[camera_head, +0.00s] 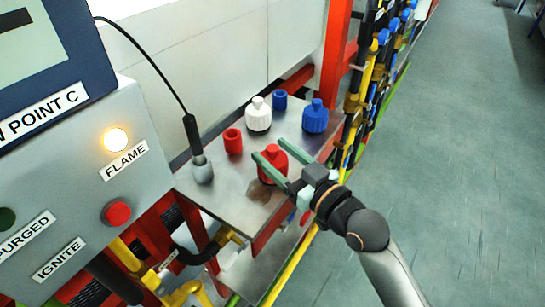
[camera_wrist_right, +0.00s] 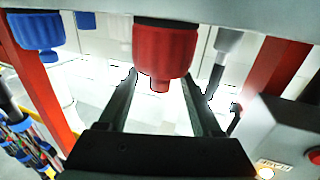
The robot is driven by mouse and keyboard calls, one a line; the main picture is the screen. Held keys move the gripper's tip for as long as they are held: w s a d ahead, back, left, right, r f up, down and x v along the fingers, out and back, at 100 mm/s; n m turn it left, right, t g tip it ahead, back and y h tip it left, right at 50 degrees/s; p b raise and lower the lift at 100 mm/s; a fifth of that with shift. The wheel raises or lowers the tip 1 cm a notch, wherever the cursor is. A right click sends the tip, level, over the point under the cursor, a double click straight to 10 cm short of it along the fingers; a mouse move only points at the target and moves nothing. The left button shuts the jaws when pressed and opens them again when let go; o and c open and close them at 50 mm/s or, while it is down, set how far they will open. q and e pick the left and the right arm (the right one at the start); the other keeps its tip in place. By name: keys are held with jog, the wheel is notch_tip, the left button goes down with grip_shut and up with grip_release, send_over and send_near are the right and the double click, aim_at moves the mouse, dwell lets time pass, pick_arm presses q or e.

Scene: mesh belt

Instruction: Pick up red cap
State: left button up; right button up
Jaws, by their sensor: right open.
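A plain red cap (camera_head: 233,141) stands upright on the metal shelf. A red bottle-shaped piece with a narrow top (camera_head: 272,168) stands nearer the front edge. My right gripper (camera_head: 269,149) is open, with one finger on each side of the bottle-shaped piece's upper part; I cannot tell whether they touch it. In the right wrist view, which is upside down, the red bottle-shaped piece (camera_wrist_right: 165,50) shows between the open fingers (camera_wrist_right: 159,76). I cannot make out the plain red cap there. My left gripper is out of view.
The metal shelf (camera_head: 221,194) also holds a white bottle-shaped piece (camera_head: 258,117), a blue one (camera_head: 315,117), a blue cap (camera_head: 280,100) and a cabled probe (camera_head: 202,170). A control panel (camera_head: 75,205) stands left, pipes (camera_head: 365,85) right. The floor (camera_head: 455,150) is clear.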

jog(key=shift+w+a, duration=0.3)
jog(key=shift+w, duration=0.05)
grip_shut()
dwell(0.3)
